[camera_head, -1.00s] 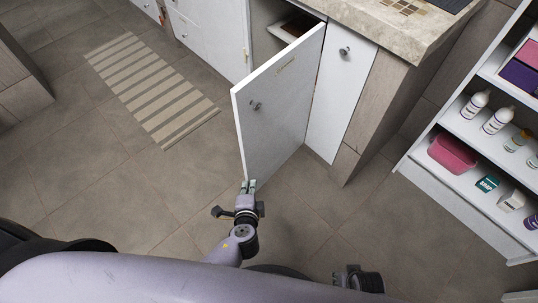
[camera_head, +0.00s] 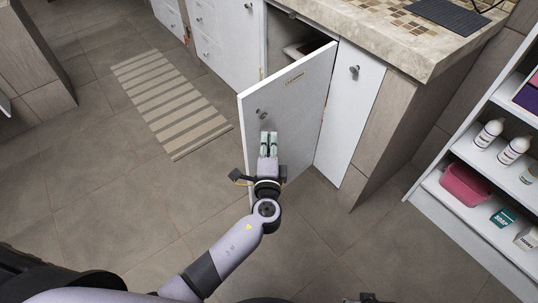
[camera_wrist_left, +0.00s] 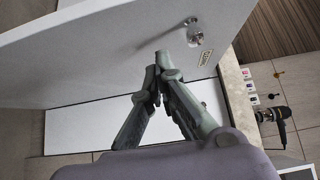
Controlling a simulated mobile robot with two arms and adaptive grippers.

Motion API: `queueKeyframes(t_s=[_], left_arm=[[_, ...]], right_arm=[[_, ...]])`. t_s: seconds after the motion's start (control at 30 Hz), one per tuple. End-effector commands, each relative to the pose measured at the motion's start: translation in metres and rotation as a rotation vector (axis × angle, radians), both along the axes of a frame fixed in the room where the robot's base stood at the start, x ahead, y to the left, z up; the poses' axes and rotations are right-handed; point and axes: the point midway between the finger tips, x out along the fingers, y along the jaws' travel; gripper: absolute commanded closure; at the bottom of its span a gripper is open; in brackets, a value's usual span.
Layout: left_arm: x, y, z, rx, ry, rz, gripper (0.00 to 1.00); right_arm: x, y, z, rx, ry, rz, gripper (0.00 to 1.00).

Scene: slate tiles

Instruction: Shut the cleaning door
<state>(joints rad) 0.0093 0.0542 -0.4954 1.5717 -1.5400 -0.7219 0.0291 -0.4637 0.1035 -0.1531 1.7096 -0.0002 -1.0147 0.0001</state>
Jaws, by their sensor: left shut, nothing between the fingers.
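The white cleaning door (camera_head: 300,115) stands ajar at the cabinet under the counter, with a small label and a round metal knob (camera_head: 261,113) near its free edge. In the left wrist view the door (camera_wrist_left: 100,50) fills the upper left, with its knob (camera_wrist_left: 194,36) and label just beyond the fingertips. My left gripper (camera_head: 268,136) is shut and empty, in front of the door's outer face, just below the knob. I cannot tell if the fingertips touch the door. Only a sliver of my right gripper (camera_head: 368,298) shows at the bottom edge.
A striped mat (camera_head: 170,95) lies on the floor at left. An open shelf (camera_head: 490,210) with bottles and a pink tub (camera_head: 465,186) stands at right.

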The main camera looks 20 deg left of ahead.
Motion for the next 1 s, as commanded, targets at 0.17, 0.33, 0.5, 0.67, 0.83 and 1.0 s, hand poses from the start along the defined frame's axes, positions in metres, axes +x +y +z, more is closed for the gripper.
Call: queueKeyframes(t_s=[0.17,0.33,0.5,0.67,0.83,1.0], left_arm=[[0.011,0.023,0.000,0.003,0.002,0.001,1.00],[0.016,0.030,-0.001,0.003,0.002,0.000,1.00],[0.016,0.031,-0.001,0.002,0.001,0.000,1.00],[0.016,0.031,-0.001,0.002,0.001,0.000,1.00],[0.017,0.035,-0.002,0.003,0.002,-0.007,1.00],[0.023,0.048,-0.002,0.004,0.001,-0.039,1.00]], right_arm=[[-0.006,0.000,-0.011,-0.001,0.011,0.001,0.60],[-0.007,-0.001,-0.015,-0.001,0.011,0.002,0.60],[-0.007,-0.001,-0.016,-0.001,0.011,0.002,0.60],[-0.008,-0.001,-0.016,-0.001,0.011,0.002,0.60],[-0.008,-0.001,-0.017,-0.002,0.016,0.002,0.60],[0.001,0.001,0.002,0.002,-0.003,0.000,0.60]])
